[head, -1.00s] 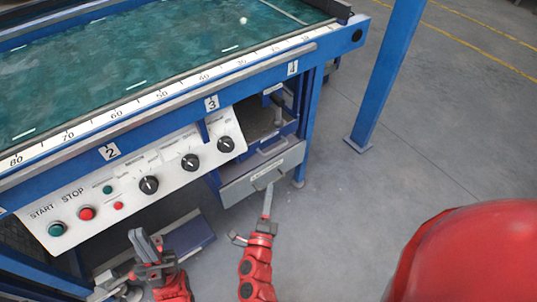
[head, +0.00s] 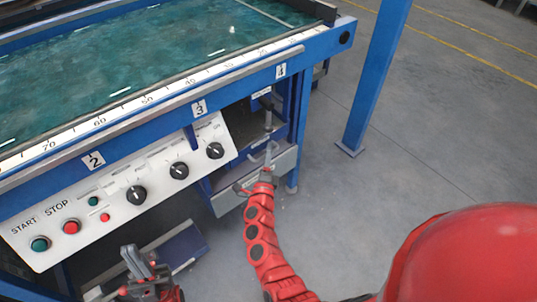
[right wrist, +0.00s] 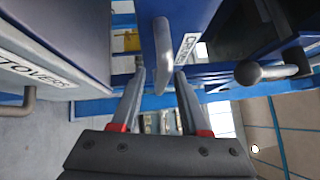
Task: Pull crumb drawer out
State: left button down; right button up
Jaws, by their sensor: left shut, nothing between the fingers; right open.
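In the right wrist view a blue drawer front carries a grey bar handle (right wrist: 163,55) and a white label (right wrist: 186,48) starting with "C"; the rest is not readable. My right gripper (right wrist: 160,75) is open, its two fingertips on either side of the handle's near end in the picture; I cannot tell whether they touch it. In the head view my right gripper (head: 265,157) is at the drawer bay under the table, and its wrist hides part of the grey lower drawer front (head: 228,200). My left gripper (head: 140,262) is shut and empty, low below the control panel.
The control panel (head: 120,190) with knobs and buttons is left of the bay. A blue table leg (head: 301,130) is right of it. In the right wrist view a "TOVERS" drawer (right wrist: 62,50) is at left, and a round-ended grey handle (right wrist: 250,72) at right.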

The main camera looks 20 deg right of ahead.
grip_shut()
dwell(1.4)
